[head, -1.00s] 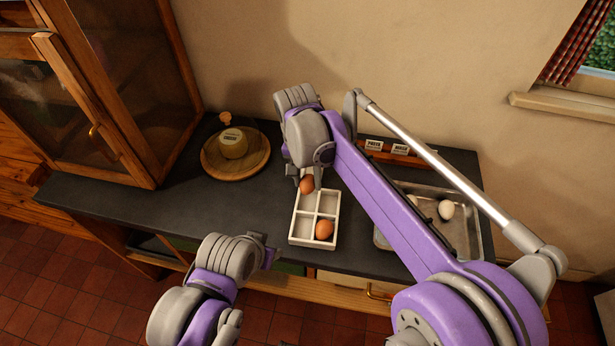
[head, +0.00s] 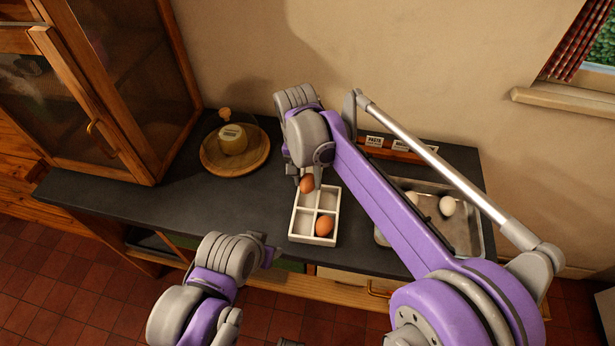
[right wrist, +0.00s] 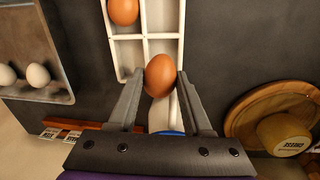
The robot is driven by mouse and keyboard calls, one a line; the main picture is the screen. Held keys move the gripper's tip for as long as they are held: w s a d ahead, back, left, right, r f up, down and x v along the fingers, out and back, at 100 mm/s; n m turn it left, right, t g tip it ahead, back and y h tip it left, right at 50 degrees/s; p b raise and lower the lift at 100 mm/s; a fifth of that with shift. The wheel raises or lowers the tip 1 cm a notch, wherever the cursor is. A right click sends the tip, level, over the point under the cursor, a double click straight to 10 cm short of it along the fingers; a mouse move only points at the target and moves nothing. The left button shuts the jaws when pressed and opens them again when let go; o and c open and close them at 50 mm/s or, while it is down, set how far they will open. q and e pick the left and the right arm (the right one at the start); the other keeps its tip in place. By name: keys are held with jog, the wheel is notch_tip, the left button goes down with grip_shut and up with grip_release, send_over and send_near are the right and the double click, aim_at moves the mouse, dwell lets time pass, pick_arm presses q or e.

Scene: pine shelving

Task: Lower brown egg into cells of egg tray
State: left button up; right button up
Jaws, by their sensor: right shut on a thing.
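A brown egg (head: 307,184) is held in my right gripper (right wrist: 160,80), which is shut on it with one finger on each side. The egg is at the far left part of the white egg tray (head: 292,228), as the head view shows. I cannot tell whether it touches the tray. In the right wrist view the held egg (right wrist: 160,76) hides part of the tray's dividers. A second brown egg (head: 324,225) sits in the near right cell. My left gripper (head: 270,254) is empty, low in front of the counter; its jaw opening is unclear.
A metal pan (head: 481,238) with white eggs (head: 447,206) stands right of the tray, partly behind my right arm. A round wooden board (head: 222,170) with a labelled cheese under a clear dome is at left. The dark counter (head: 160,212) left of the tray is clear.

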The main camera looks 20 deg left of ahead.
aim_at(307, 187)
jog(key=shift+f+b, duration=1)
jog(key=shift+f, duration=0.95)
dwell(0.6)
jog(key=o, duration=0.8)
jog(key=shift+o, duration=0.2)
jog(key=shift+r, duration=0.15)
jog(key=r, duration=0.7)
jog(key=a+r, duration=0.1)
jog(key=r, duration=0.2)
jog(key=shift+r+p, duration=0.3)
jog(key=shift+p, duration=0.1)
jog(key=s+d+f+t+y, duration=0.1)
jog(key=s+d, duration=0.2)
jog(key=d, duration=0.7)
jog(key=s+d+f+t, duration=0.1)
jog(key=s+d, duration=0.2)
jog(key=d, duration=0.8)
jog(key=s+d+f+t+p, duration=0.1)
jog(key=s+d+f+t, duration=0.2)
jog(key=s+d+f, duration=0.5)
jog(key=s+d, duration=0.3)
jog(key=shift+s+f+p, duration=0.3)
jog(key=shift+s+f, duration=0.05)
jog(key=shift+s, duration=0.05)
